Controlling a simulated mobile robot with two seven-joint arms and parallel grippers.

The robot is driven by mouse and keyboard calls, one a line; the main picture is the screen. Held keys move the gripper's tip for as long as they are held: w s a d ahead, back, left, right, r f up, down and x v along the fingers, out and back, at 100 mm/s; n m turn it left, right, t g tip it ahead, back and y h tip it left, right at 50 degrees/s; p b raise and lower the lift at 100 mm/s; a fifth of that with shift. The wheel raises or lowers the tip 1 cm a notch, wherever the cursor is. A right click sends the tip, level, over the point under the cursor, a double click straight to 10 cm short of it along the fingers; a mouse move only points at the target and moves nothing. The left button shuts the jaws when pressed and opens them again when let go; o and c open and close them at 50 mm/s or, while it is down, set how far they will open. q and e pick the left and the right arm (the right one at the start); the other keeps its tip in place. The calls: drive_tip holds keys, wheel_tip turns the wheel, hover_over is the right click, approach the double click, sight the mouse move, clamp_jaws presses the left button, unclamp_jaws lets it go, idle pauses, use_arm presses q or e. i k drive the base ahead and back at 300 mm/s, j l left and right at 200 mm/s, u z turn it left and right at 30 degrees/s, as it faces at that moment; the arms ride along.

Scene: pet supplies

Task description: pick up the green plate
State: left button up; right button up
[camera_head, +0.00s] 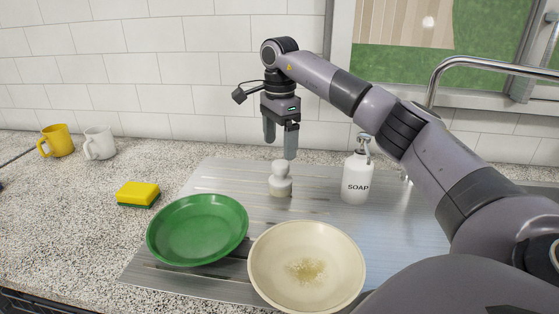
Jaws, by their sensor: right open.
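The green plate (197,229) lies on the metal drainboard, left of the cream plate, with its left rim near the board's edge. It looks empty. My right gripper (280,150) points down above the back of the drainboard, higher than the green plate and to its right and behind it. Its two fingers are apart with nothing between them. A small white knobbed object stands on the board below the fingers, apart from them as far as I can tell. My left gripper is not in view.
A cream plate (306,265) with a brownish stain sits beside the green plate. The white object (281,180) and a soap bottle (356,177) stand behind. A yellow-green sponge (138,194), yellow mug (57,141) and white mug (99,143) are left. A faucet (480,65) rises right.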

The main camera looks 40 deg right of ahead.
sight(197, 229)
drive_tip(key=k+j, duration=0.75)
drive_tip(key=j, duration=0.2)
